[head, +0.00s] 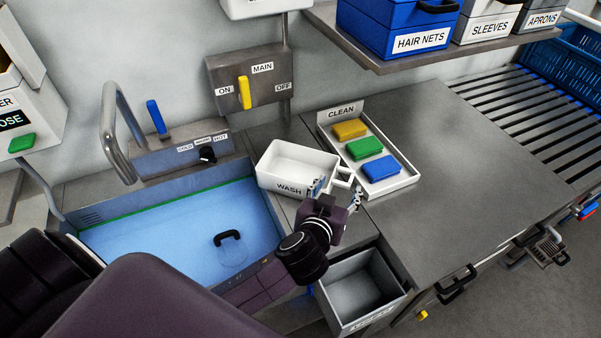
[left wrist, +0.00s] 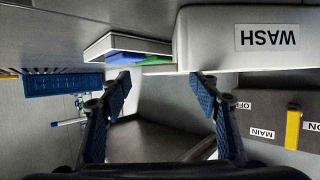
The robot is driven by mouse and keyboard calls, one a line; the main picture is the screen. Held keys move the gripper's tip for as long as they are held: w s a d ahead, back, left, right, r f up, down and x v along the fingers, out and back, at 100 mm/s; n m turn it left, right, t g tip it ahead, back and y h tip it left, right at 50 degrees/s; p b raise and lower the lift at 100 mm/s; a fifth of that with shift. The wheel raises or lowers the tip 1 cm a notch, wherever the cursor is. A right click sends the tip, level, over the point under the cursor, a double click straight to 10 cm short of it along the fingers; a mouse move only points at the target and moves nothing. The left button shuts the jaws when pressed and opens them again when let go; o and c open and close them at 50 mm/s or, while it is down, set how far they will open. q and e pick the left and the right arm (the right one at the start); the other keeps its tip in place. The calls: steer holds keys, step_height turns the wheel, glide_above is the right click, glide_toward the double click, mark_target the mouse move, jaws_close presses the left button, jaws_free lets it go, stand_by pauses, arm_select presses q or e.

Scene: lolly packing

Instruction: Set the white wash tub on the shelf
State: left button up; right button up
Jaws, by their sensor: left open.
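The white wash tub (head: 293,158), labelled WASH, stands upright and looks empty on the ledge between the sink and the metal counter. In the left wrist view the tub (left wrist: 220,55) appears upside down, above the open left gripper (left wrist: 166,85). The shelf (head: 400,65) runs along the wall at the upper right. My right gripper is not in view.
The shelf holds a blue HAIR NETS box (head: 385,30), a SLEEVES box (head: 487,22) and an APRONS box (head: 541,14). A CLEAN tray (head: 404,183) with three coloured blocks sits right of the tub. The sink (head: 165,225) is left; an open bin (head: 363,290) is below.

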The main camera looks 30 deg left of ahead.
mark_target(341, 182)
arm_select(q)
steer(key=shift+p+x, duration=0.55)
steer(key=shift+x, duration=2.65)
steer(key=shift+s, duration=0.1)
jaws_close()
